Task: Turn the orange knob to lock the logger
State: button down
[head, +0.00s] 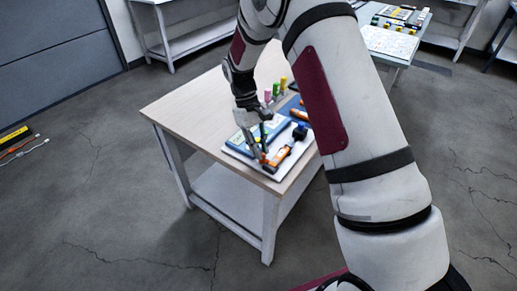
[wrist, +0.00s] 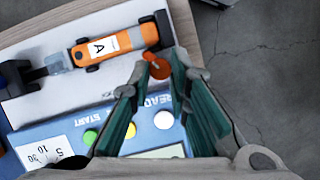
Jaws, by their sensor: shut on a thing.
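The orange knob (wrist: 159,68) is between my fingertips at the top centre of the wrist view. My gripper (wrist: 158,76) has green-padded fingers and is shut on the knob; the fingertips partly cover it. In the head view my gripper (head: 262,155) points down over the board near the table's front corner. I cannot tell for sure which part is the logger. An orange device labelled A (wrist: 122,41) lies on the white board just above and left of the knob.
The white board (wrist: 30,108) lies on a wooden table (head: 180,105). A dark connector (wrist: 18,77) is left of the orange device. Pink, green and yellow items (head: 277,88) stand behind. The table's left part is clear. Another table (head: 390,42) stands at the back right.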

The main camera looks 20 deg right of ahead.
jog(key=m+y, duration=0.1)
jog(key=m, duration=0.1)
jog(key=m+y, duration=0.1)
jog(key=m, duration=0.2)
jog(key=shift+d+m, duration=0.2)
jog(key=shift+m, duration=0.1)
dwell(0.5)
jog(key=c, duration=1.5)
grip_release()
jog(key=shift+v, duration=5.95)
jog(key=shift+d+r, duration=0.1)
jog(key=shift+d, duration=0.1)
